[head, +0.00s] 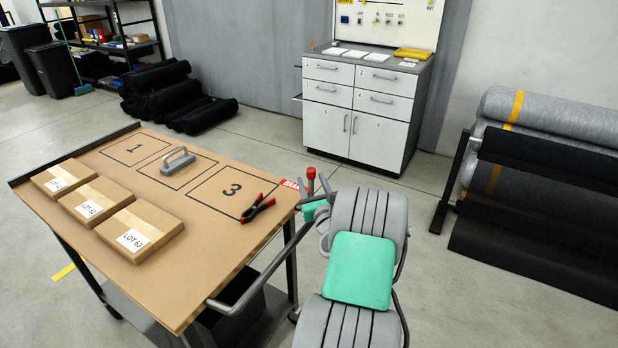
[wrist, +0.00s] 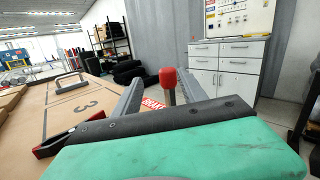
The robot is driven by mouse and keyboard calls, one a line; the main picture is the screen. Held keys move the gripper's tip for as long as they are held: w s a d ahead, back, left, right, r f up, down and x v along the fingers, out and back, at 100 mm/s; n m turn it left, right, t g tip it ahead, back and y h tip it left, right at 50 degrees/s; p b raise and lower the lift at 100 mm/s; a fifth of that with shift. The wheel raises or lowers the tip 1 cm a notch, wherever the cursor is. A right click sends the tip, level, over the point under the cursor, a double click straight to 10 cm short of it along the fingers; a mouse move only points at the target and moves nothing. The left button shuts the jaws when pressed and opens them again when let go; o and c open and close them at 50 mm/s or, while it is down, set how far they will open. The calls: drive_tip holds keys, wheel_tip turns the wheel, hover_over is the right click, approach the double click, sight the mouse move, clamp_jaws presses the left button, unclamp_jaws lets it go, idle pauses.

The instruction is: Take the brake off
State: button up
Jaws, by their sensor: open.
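The brake lever has a red knob (head: 311,173) and stands at the right edge of the brown-topped cart (head: 215,262). A red BRAKE label (head: 290,184) lies beside it. My gripper (head: 313,186) is open at the lever, partly hidden behind my own arm in the head view. In the wrist view, the red knob (wrist: 168,77) appears between the two grey fingers of my gripper (wrist: 163,80), with a gap on each side. I cannot tell its exact depth relative to the fingertips. The lower part of the lever is hidden there.
The cart top carries boxes with LOT labels (head: 135,230), a grey handle (head: 177,160) and a red-black clamp (head: 258,207) near the lever. A cart push handle (head: 262,277) sticks out at the front. A white cabinet (head: 360,110) stands behind; fabric rolls (head: 550,115) are at right.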

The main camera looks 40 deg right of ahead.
drive_tip(key=shift+v, duration=1.6)
